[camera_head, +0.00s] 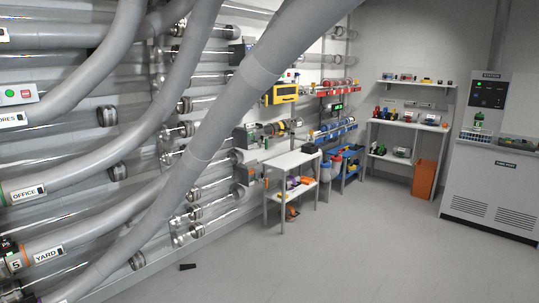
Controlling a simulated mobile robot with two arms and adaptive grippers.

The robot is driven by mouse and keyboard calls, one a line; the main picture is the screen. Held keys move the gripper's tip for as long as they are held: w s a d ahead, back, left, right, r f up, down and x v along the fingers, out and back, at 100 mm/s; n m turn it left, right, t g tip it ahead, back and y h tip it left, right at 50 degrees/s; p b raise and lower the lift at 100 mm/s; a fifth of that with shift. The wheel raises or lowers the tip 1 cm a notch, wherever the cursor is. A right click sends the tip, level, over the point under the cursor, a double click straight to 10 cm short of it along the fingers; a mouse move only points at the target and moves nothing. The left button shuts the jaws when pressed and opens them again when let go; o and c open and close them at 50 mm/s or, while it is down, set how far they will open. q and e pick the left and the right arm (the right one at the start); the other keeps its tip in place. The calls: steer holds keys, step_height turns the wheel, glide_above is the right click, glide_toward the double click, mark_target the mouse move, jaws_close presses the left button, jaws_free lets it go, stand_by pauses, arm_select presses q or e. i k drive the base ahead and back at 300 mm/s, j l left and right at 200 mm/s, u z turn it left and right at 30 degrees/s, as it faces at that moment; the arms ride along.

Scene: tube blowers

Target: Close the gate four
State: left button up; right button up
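Neither of my grippers shows in the head view. Large grey tubes run along the left wall, with labels reading OFFICE (24,193), YARD (47,254) and one partly cut off ending in "ORES" (12,119). A dark fitting with an orange ring and a plate marked 5 (15,264) sits at the lower left edge. No gate marked four can be made out. A small panel with a green and a red button (17,93) is at the left edge.
A white table (290,160) and a blue cart (345,157) stand by the wall. Shelves with coloured parts (408,124), an orange bin (424,179) and a grey cabinet (492,170) are at the back right. A small black piece (187,267) lies on the otherwise clear floor.

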mark_target(259, 143)
steer(key=i+z, duration=0.1)
steer(key=z, duration=0.75)
steer(key=i+j+z, duration=0.1)
steer(key=z, duration=0.3)
steer(key=j+z, duration=0.1)
steer(key=z, duration=0.3)
steer(key=i+j+z, duration=0.1)
steer(key=z, duration=0.3)
steer(key=j+z, duration=0.35)
steer(key=i+j+z, duration=0.1)
steer(key=z, duration=0.3)
steer(key=j+z, duration=0.3)
steer(key=j, duration=0.4)
steer(key=j+z, duration=0.35)
steer(key=j, duration=0.4)
steer(key=k+j+z, duration=0.15)
steer(key=j+z, duration=0.15)
steer(key=j, duration=0.4)
steer(key=i+j, duration=0.1)
steer(key=j, duration=0.85)
steer(key=i+j, duration=0.15)
steer(key=j, duration=0.3)
